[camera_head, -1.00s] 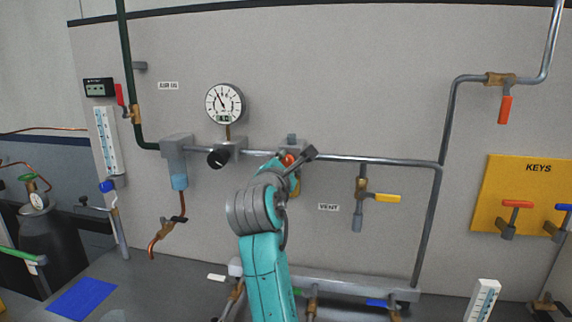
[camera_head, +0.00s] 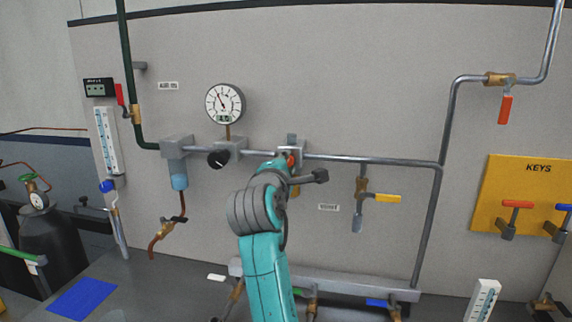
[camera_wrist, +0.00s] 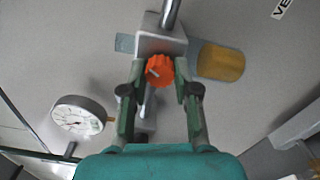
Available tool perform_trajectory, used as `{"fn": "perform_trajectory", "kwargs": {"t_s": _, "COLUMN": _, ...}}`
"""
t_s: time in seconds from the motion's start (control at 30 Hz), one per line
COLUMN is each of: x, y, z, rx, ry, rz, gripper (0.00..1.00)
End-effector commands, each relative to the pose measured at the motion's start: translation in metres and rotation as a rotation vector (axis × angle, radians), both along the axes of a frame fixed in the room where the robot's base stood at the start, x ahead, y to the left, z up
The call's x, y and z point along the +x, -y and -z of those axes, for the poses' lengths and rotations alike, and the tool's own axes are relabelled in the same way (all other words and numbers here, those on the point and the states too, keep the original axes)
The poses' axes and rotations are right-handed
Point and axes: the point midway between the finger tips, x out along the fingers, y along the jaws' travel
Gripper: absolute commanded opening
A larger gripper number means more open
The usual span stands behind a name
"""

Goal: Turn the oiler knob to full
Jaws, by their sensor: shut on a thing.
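The oiler knob (camera_wrist: 159,70) is orange with a pale pointer mark, and it sits on the grey oiler block (camera_wrist: 161,44) in the wrist view. In that view my gripper (camera_wrist: 161,72) has one green finger on each side of the knob and is shut on it. The pointer mark slants on the knob's face. The oiler's amber bowl (camera_wrist: 221,63) sticks out to the right of the block. In the head view only a bit of the orange knob (camera_head: 291,160) shows, and my arm hides most of the oiler and the fingertips.
A dial gauge (camera_head: 225,103) and a black regulator knob (camera_head: 218,159) are left of the oiler on the same pipe. A vent valve with a yellow handle (camera_head: 387,198) hangs to the right. A yellow key board (camera_head: 530,210) is at the far right.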

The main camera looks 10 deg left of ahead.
Motion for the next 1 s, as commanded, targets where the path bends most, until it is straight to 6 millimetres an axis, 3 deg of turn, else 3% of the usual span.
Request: {"fn": "perform_trajectory", "kwargs": {"t_s": 1.0, "x": 0.0001, "y": 0.0, "z": 0.0007, "rx": 0.962, "ry": 0.03, "rz": 0.001, "gripper": 0.0}}
